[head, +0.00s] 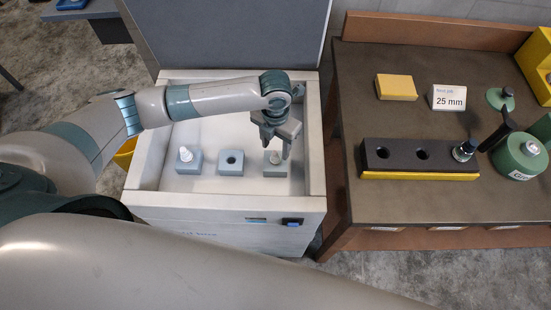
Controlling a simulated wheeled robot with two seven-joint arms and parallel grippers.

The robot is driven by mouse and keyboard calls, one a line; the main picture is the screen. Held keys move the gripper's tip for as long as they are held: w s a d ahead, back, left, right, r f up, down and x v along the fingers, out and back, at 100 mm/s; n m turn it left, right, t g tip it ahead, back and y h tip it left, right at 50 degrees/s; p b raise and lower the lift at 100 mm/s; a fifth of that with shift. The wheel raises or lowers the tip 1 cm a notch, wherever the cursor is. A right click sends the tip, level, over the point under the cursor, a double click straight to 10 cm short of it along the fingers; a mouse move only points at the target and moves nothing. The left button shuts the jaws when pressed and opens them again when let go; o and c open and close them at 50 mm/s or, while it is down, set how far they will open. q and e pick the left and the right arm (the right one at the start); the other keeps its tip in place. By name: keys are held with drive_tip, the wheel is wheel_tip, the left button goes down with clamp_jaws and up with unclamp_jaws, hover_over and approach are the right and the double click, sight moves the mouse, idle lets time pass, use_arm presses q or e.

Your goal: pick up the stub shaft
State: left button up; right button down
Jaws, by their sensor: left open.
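My left gripper (287,150) is open and points down over the right grey block (275,171) in the white open-topped box. A short pale shaft (274,157) stands in that block, just below and left of the fingers and partly close to them. Contact cannot be made out. Another pale shaft (186,155) stands upright in the left grey block (188,167). The middle grey block (230,162) has an empty dark hole. Which of the pale shafts is the stub shaft cannot be told by look alone. My right gripper is not in view.
The white box (225,204) has raised walls and an upright lid behind. On the brown bench (415,215) are a black holed block (408,158) with a metal part (463,150), a yellow block (396,87), a "25 mm" card (448,98) and a green cylinder (520,157).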

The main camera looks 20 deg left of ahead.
sight(275, 152)
use_arm(q)
drive_tip(key=f+p, duration=0.1)
drive_tip(key=f, duration=0.2)
drive_tip(key=shift+s+f+p, duration=0.2)
drive_tip(key=shift+f+p, duration=0.15)
drive_tip(key=shift+f, duration=0.6)
clamp_jaws()
